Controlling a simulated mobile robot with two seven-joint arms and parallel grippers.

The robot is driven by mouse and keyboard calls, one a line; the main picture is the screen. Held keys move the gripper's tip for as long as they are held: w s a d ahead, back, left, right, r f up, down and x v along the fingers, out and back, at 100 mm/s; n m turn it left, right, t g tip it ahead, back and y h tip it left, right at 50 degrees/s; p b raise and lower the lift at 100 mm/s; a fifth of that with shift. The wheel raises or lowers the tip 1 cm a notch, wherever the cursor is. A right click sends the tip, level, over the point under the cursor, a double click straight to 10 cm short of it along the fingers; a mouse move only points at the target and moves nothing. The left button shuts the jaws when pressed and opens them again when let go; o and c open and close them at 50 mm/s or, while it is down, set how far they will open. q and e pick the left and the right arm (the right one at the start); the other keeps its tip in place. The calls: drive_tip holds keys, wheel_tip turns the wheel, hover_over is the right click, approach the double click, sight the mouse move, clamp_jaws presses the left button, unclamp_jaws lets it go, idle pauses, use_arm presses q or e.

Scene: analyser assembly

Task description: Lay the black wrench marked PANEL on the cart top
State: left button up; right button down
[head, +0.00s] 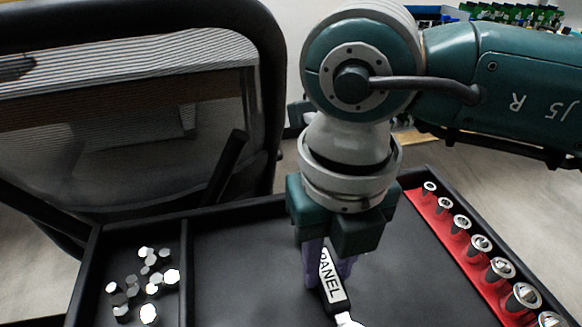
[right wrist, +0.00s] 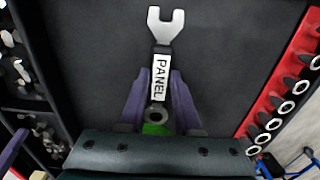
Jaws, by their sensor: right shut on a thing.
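The black wrench marked PANEL (head: 330,283) has a white label and a pale metal open end. It also shows in the right wrist view (right wrist: 160,80), with its open end pointing away from the gripper. My right gripper (head: 328,268) points down over the cart, its purple fingers shut on the wrench's handle. The cart top (head: 240,265) is a black surface with a raised rim, and it lies below the wrench. I cannot tell whether the wrench touches it.
A compartment at the cart's left holds several small metal pieces (head: 150,285). A red rack (head: 452,238) with several round-headed metal sockets lines the right edge. A black mesh-backed chair (head: 130,110) stands behind the cart. The black surface left of the gripper is clear.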

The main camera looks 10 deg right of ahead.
sight(328, 272)
drive_tip(key=shift+f, duration=0.25)
drive_tip(key=c, duration=0.6)
unclamp_jaws()
drive_tip(key=shift+r, duration=0.4)
wheel_tip(328, 272, up, 12)
drive_tip(key=p, duration=0.1)
drive_tip(key=shift+f, duration=0.25)
